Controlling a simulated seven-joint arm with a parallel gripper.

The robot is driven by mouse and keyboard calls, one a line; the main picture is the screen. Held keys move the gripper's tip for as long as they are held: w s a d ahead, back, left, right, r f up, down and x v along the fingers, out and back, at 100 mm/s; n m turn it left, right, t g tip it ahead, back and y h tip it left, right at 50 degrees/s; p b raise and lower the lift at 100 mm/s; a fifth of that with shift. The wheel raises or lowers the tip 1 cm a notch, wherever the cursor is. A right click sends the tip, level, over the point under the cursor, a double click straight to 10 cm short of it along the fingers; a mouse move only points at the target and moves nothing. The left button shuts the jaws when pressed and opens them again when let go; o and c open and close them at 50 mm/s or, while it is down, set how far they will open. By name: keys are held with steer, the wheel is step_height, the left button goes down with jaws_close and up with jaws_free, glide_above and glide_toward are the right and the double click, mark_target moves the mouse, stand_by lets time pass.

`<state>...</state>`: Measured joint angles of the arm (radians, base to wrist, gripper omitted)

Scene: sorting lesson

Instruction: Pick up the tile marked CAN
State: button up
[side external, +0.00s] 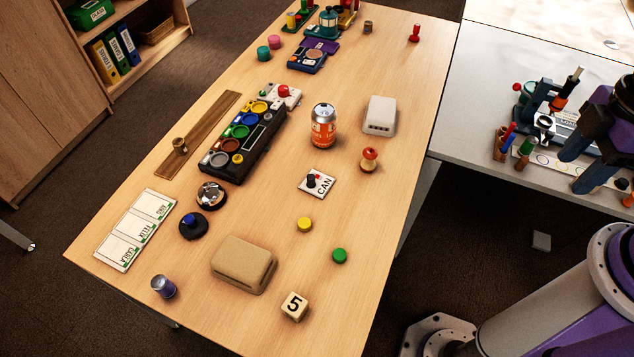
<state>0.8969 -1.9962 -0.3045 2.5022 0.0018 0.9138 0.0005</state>
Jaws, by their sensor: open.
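The tile marked CAN (320,188) is a small white plate with black letters and a dark knob standing on it. It lies flat on the wooden table (375,225), near the middle in the side external view. An orange can (323,127) with a silver top stands upright behind it. My gripper (571,174) shows at the right edge of the view, dark with bluish fingers, over the grey table and well to the right of the tile. It is open, with nothing seen between its fingers.
An apple-core-like piece (369,159) and a white box (380,115) stand right of the can. Yellow (304,224) and green (340,256) discs lie in front of the tile. A tan block (243,264), number cube (294,306) and black colored-cup tray (245,148) are nearby.

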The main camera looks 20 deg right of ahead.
steer(key=shift+a, duration=0.1)
steer(key=w+a+f+m+y, duration=0.1)
steer(key=w+a+f+m, duration=0.1)
steer(key=a+f, duration=0.35)
steer(key=w+a+f+m+t+y, duration=0.1)
steer(key=w+a+f+m, duration=0.15)
steer(key=a, duration=0.65)
steer(key=w+a+f+m+y, duration=0.1)
steer(key=w+a+f+y, duration=0.2)
steer(key=a, duration=0.5)
steer(key=m+t+h, duration=0.3)
steer(key=m+t, duration=0.2)
steer(key=t, duration=0.6)
glide_toward(312, 178)
steer(key=shift+w+a+f, duration=0.25)
steer(key=shift+w+f, duration=0.45)
steer(key=shift+f, duration=0.3)
steer(key=x, duration=0.4)
steer(key=shift+w+d+r, duration=0.15)
steer(key=shift+w+r, duration=0.1)
steer(key=shift+r, duration=0.15)
steer(key=shift+x, duration=0.8)
